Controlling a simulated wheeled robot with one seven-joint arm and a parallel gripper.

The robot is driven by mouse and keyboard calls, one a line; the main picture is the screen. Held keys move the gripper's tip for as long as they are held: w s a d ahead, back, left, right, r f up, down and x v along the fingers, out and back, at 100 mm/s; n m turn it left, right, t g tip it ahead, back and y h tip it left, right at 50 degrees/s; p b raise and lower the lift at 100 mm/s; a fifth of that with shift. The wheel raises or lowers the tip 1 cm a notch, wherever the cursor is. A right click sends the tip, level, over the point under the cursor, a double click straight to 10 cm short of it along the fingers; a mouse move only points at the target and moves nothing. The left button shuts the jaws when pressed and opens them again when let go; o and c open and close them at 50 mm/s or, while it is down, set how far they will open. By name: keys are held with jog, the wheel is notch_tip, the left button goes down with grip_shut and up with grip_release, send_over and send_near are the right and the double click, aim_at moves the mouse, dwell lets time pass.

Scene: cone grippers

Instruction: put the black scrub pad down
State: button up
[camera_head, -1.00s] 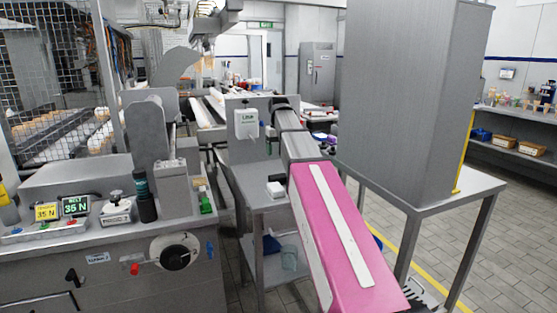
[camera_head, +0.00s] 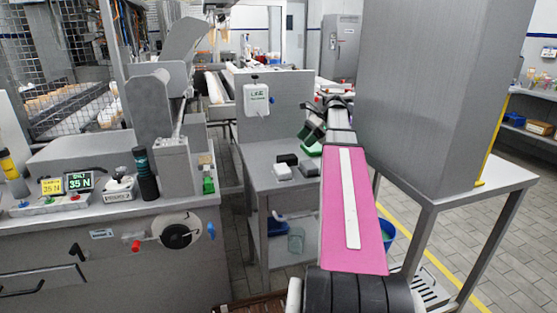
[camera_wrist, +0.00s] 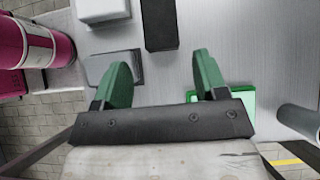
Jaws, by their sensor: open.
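The black scrub pad (camera_head: 287,159) appears to be the small black block lying on the grey metal table, just behind a white block (camera_head: 282,172). In the wrist view the black pad (camera_wrist: 161,25) lies flat ahead of the gap between my fingers, apart from both. My gripper (camera_wrist: 162,75) has green fingers spread wide with nothing between them. In the head view my gripper (camera_head: 313,127) is above the table's far right part, partly hidden by my arm. A dark grey flat piece (camera_wrist: 97,68) lies partly behind the left finger.
The white block (camera_wrist: 102,8) is at upper left. A grey upright panel with a white box (camera_head: 256,99) backs the table. A tall grey cabinet (camera_head: 425,95) stands close right of my arm.

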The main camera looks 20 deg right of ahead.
aim_at(287, 157)
jog(key=x, duration=1)
jog(key=shift+a+f, duration=0.1)
jog(key=shift+a, duration=0.35)
jog(key=c, duration=0.7)
jog(key=shift+c, duration=0.2)
